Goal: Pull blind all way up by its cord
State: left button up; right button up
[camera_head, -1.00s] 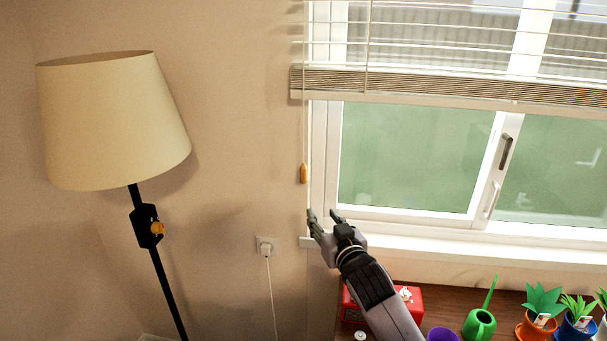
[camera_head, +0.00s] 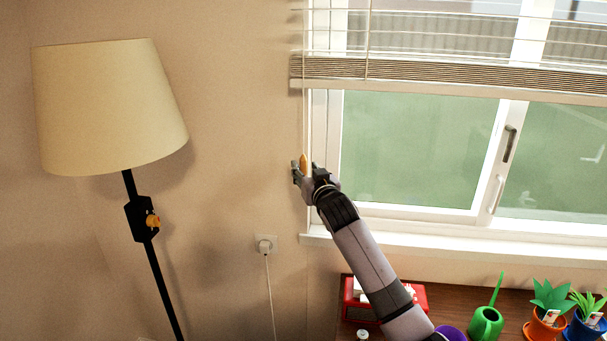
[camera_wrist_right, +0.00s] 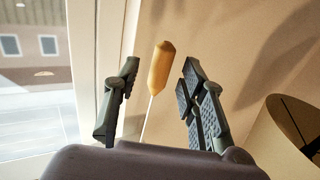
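The window blind (camera_head: 440,72) is partly raised, its slats stacked above a clear lower pane. Its cord hangs at the left side of the window and ends in an orange-brown wooden pull (camera_head: 304,161). My right gripper (camera_head: 304,169) is at the pull, in front of the wall beside the window frame. In the right wrist view the gripper (camera_wrist_right: 155,105) is open, with the pull (camera_wrist_right: 161,68) between and slightly beyond the fingertips, and no finger visibly touches it. A thin pale cord piece (camera_wrist_right: 147,118) shows there too. My left gripper is not in view.
A floor lamp (camera_head: 108,105) stands at the left. A wooden surface (camera_head: 462,297) below the window holds a red box (camera_head: 419,296), a green watering can (camera_head: 486,323), a purple pot (camera_head: 452,333) and potted plants (camera_head: 549,297). The window sill (camera_head: 440,245) juts out. Wall space left of the cord is free.

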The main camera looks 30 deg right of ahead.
jog(key=shift+w+d+b, duration=0.15)
jog(key=shift+w+b, duration=0.05)
jog(key=shift+w, duration=0.5)
jog(key=shift+w+d+b, duration=0.1)
jog(key=shift+w+b, duration=0.05)
jog(key=shift+w, duration=0.5)
jog(key=shift+c, duration=0.5)
grip_shut()
